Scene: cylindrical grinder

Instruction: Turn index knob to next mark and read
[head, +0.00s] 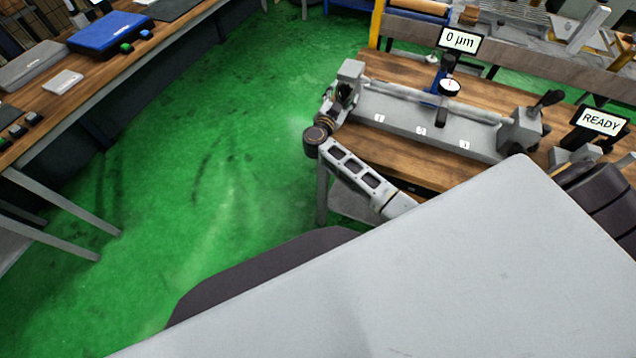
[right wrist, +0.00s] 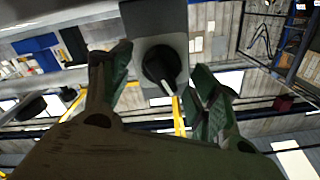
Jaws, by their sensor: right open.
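The index knob (right wrist: 157,64) is a round black knob with a white pointer line, on the face of a grey block (right wrist: 150,18). In the right wrist view its pointer points down and slightly right; I cannot make out marks around it. My right gripper (right wrist: 160,88) is open, one finger on each side of the knob, and contact cannot be told. In the head view my right gripper (head: 334,106) is at the left end of the grey fixture (head: 425,133), and the knob is hidden. A display (head: 460,40) reads "0 µm" above a dial gauge (head: 449,87).
The fixture carries labels 1, 2 and 3 and stands on a wooden bench (head: 395,152). A second display (head: 600,121) reads "READY". A black-handled part (head: 546,100) is at the fixture's right end. Green floor (head: 215,150) is clear between this bench and the left table (head: 130,60).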

